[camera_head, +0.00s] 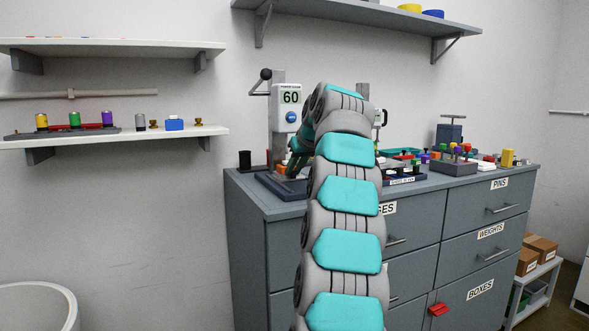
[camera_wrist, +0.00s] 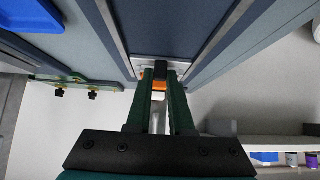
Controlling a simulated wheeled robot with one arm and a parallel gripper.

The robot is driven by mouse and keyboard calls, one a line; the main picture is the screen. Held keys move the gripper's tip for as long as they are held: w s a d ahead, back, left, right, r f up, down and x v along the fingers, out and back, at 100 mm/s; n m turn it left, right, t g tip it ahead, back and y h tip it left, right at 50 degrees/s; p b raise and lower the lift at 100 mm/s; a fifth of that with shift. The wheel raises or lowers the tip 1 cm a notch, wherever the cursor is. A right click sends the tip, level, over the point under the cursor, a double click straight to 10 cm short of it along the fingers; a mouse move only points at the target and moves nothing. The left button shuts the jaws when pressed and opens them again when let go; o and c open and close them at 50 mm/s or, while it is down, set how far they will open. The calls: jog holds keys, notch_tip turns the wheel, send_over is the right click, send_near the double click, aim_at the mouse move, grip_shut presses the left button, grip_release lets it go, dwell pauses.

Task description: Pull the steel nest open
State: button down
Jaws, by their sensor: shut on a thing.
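The steel nest (camera_wrist: 146,62) shows in the wrist view as a pale metal plate between two long rails, with a small dark block at its middle. My gripper (camera_wrist: 160,78) has its dark green fingers closed together at that dark block. An orange piece shows between the fingers, and the fingers hide part of the grip. My own arm hides much of the stand there, and the nest cannot be made out.
The stand is on a grey cabinet (camera_head: 255,192) with labelled drawers. Right of my arm, the top holds trays and a grey block with coloured knobs (camera_head: 453,166). A black cup (camera_head: 245,160) stands left. Wall shelves (camera_head: 110,137) hang left; one (camera_head: 360,12) hangs above.

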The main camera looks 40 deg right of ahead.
jog(key=shift+s, duration=0.1)
dwell(0.4)
jog(key=s+b, duration=0.1)
jog(key=s, duration=0.2)
jog(key=s+a+b, duration=0.1)
jog(key=s+b, duration=0.1)
jog(key=s+a+b, duration=0.1)
jog(key=s, duration=0.2)
jog(key=shift+s+r+b, duration=0.1)
jog(key=shift+s+b, duration=0.2)
jog(key=shift+s, duration=0.05)
jog(key=c, duration=0.8)
grip_release()
jog(key=v, duration=0.7)
jog(key=shift+s+r+p, duration=0.25)
jog(key=shift+s+p, duration=0.05)
jog(key=shift+a, duration=0.1)
